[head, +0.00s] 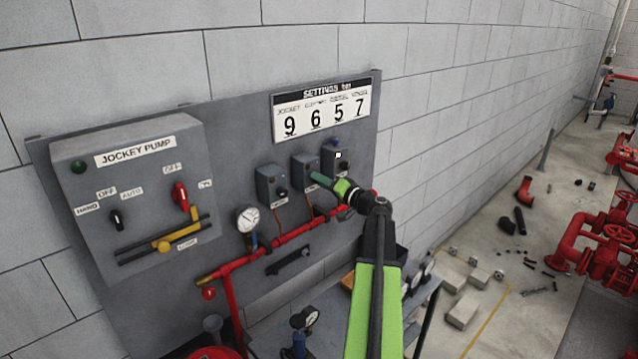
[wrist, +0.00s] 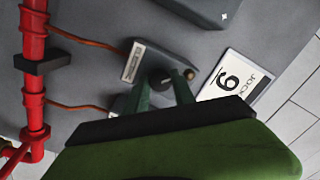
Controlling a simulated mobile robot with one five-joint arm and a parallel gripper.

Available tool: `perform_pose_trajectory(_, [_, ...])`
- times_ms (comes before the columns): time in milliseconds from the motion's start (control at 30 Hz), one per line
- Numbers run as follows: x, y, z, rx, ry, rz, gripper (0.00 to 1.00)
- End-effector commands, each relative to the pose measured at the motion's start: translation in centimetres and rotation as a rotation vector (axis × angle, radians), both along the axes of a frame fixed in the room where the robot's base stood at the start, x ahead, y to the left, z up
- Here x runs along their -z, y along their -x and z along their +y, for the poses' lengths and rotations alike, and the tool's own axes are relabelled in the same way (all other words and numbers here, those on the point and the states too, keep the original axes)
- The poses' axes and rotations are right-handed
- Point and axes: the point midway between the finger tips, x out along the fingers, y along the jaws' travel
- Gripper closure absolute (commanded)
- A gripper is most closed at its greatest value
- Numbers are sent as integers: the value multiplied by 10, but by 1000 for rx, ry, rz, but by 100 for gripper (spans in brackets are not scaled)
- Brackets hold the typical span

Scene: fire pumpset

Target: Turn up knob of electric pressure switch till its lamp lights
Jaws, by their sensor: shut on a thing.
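The electric pressure switch (head: 303,167) is the middle of three small dark boxes on the grey board, under the settings sign. In the wrist view, a small grey box (wrist: 177,69) with a white label has a dark round knob (wrist: 160,81) on its face. My gripper (head: 315,177) is at the middle switch. Its green fingers (wrist: 157,92) stand on both sides of the knob, shut on it. A small dark brownish spot (wrist: 190,74), perhaps the lamp, shows no glow. The fingers partly hide the box.
The settings sign (head: 325,107) reads 9, 6, 5, 7. A red pipe (head: 290,236) runs below. The jockey pump panel (head: 120,205) stands left.

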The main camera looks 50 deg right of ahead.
Motion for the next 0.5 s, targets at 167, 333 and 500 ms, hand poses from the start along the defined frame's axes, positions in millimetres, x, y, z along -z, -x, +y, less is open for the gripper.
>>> perform_pose_trajectory(167, [0,0,0,0,1,0,55])
perform_pose_trajectory(333, [0,0,0,1,1,1,48])
perform_pose_trajectory(500, [0,1,0,1,1,0,48])
